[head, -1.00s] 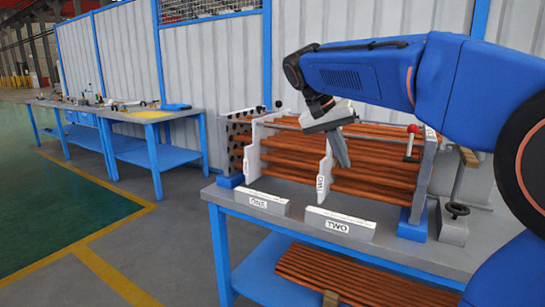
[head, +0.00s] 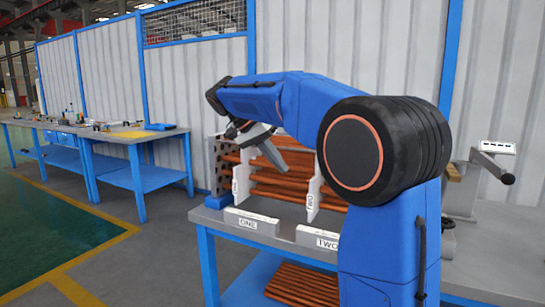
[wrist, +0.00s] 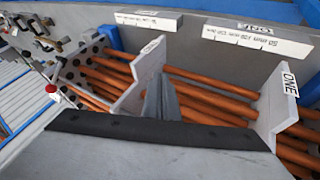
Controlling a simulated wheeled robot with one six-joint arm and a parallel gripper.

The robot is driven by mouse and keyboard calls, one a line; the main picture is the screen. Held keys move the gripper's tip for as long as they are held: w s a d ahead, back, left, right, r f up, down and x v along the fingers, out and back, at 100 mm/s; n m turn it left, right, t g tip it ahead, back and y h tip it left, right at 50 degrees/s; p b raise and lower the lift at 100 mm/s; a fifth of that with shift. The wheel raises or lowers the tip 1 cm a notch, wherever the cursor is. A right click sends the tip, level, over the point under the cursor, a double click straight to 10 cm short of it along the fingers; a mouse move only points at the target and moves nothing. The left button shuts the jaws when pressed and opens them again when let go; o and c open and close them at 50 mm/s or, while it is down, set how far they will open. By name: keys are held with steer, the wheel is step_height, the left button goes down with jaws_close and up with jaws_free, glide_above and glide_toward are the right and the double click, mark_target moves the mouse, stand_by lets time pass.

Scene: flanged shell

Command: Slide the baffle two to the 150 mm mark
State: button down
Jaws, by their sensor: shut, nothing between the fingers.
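Baffle two (head: 313,190) is a white upright plate threaded on the copper tubes, near the middle of the bundle. In the wrist view it is the left plate (wrist: 145,75). Baffle one (head: 243,172) stands apart from it, left in the head view and right in the wrist view (wrist: 273,110). My gripper (head: 274,160) is shut and empty, its grey fingers pointing down between the two baffles. In the wrist view my gripper (wrist: 162,95) is close beside baffle two, on the side facing baffle one; contact is unclear. The TWO scale block (head: 318,237) is partly hidden by my arm.
The ONE scale block (head: 251,221) lies at the bench front, with its millimetre marks in the wrist view (wrist: 257,38). A red-knobbed part (wrist: 51,88) stands beyond the tubes. Another blue bench (head: 110,137) is at left.

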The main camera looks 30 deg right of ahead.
steer(key=s+d+f, duration=0.3)
steer(key=d, duration=0.2)
steer(key=shift+s+f, duration=0.25)
steer(key=shift+s, duration=0.15)
steer(key=shift+s+d, duration=0.1)
steer(key=shift+d, duration=0.05)
steer(key=s+d, duration=0.9)
steer(key=s, duration=0.3)
steer(key=shift+d, duration=0.2)
steer(key=shift+s, duration=0.15)
